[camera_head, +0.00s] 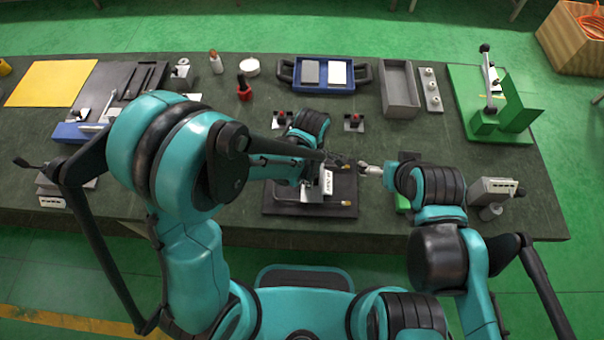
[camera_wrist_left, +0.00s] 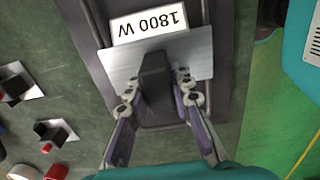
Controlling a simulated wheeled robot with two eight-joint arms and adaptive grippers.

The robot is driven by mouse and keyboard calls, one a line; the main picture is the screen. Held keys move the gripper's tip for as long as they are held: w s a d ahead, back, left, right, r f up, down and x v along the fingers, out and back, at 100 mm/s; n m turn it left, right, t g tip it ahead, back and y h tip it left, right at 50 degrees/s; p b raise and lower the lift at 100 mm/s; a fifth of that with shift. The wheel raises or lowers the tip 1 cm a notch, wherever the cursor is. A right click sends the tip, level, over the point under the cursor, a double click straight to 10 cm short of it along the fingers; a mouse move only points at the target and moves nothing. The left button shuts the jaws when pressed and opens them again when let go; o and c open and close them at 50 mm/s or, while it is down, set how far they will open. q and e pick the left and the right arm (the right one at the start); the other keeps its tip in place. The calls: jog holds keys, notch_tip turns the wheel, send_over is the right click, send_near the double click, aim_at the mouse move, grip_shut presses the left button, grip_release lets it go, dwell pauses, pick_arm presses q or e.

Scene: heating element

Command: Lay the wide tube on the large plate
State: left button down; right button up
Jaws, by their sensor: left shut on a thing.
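My left gripper (camera_wrist_left: 157,84) is shut on a dark, block-like piece (camera_wrist_left: 155,66); I cannot tell whether this is the wide tube. The piece is over a silver plate (camera_wrist_left: 200,58) with a white "1800 W" label (camera_wrist_left: 150,24). Under these is a larger dark plate (camera_wrist_left: 222,95). In the head view the dark plate (camera_head: 285,207) lies at the table's front middle, and my left gripper (camera_head: 308,187) is over it, mostly hidden by my arm. My right gripper (camera_head: 371,169) is just right of the plate, its fingers too small to read.
Two small red-topped parts, one at the left (camera_head: 281,118) and one at the right (camera_head: 354,120), stand behind the plate. A blue tray (camera_head: 324,88) and a grey bin (camera_head: 400,92) are at the back. A green fixture (camera_head: 488,120) and a grey box (camera_head: 490,190) stand at the right.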

pick_arm(q)
jog(key=shift+w+a+f, duration=0.25)
jog(key=shift+a+f, duration=0.05)
jog(key=shift+f, duration=0.2)
jog(key=shift+a+r, duration=0.1)
jog(key=shift+s+d+r, duration=0.1)
jog(key=shift+s+d, duration=0.2)
jog(key=shift+d, duration=0.2)
jog(key=shift+f, duration=0.2)
jog(key=c, duration=1.3)
grip_release()
jog(key=shift+w+a, duration=0.2)
jog(key=shift+a, duration=0.05)
jog(key=shift+c, duration=0.2)
pick_arm(e)
jog(key=shift+w+a+f, duration=0.25)
jog(key=shift+f, duration=0.1)
pick_arm(q)
jog(key=shift+s+d+r, duration=0.1)
pick_arm(e)
jog(key=shift+r, duration=0.1)
